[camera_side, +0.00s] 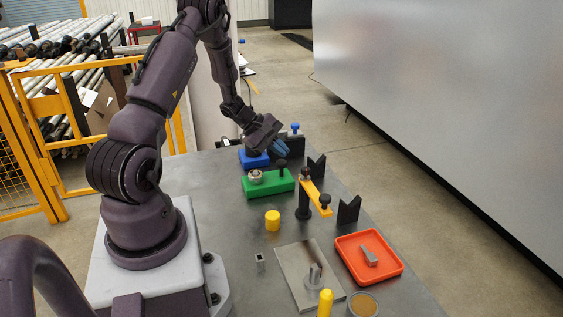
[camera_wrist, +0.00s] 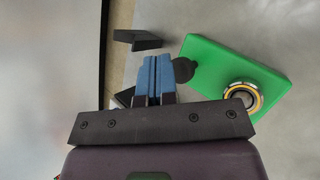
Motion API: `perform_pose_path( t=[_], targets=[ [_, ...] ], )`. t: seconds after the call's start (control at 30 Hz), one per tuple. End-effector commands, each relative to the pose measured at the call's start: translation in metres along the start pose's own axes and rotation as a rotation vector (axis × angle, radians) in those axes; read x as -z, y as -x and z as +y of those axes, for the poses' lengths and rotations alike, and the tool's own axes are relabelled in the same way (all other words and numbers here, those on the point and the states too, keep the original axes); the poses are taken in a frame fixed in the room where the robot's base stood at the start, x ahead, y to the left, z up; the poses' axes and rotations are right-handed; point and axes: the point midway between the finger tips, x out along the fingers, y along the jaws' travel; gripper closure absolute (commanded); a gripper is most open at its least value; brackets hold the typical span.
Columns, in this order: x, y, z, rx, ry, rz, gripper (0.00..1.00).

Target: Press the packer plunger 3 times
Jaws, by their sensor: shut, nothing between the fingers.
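A green block (camera_side: 268,184) carries a metal ring (camera_side: 256,176) and an upright black knob (camera_side: 281,167). I take this knob for the packer plunger, but no label confirms it. In the wrist view the green block (camera_wrist: 205,58), the ring (camera_wrist: 243,97) and the black knob (camera_wrist: 184,70) lie right of my fingers. My gripper (camera_side: 283,149) is shut and empty, its blue fingers tilted downward above and behind the knob. In the wrist view my gripper (camera_wrist: 160,60) has its fingers together, close beside the knob; I cannot tell whether they touch it.
A blue block (camera_side: 253,160) and a blue-knobbed post (camera_side: 295,128) stand behind. A yellow bar with a black knob (camera_side: 316,198) and dark V-shaped stands (camera_side: 349,210) are at right. In front are a yellow cylinder (camera_side: 272,220), a metal plate (camera_side: 292,270) and an orange tray (camera_side: 347,264).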

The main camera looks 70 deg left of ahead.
Motion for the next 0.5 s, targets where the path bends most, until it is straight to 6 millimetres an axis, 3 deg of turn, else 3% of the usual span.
perform_pose_path(
  t=[0.5],
  targets=[
    [0.0028,-0.0042,-0.0031,0.000,0.002,-0.001,1.00]
  ],
)
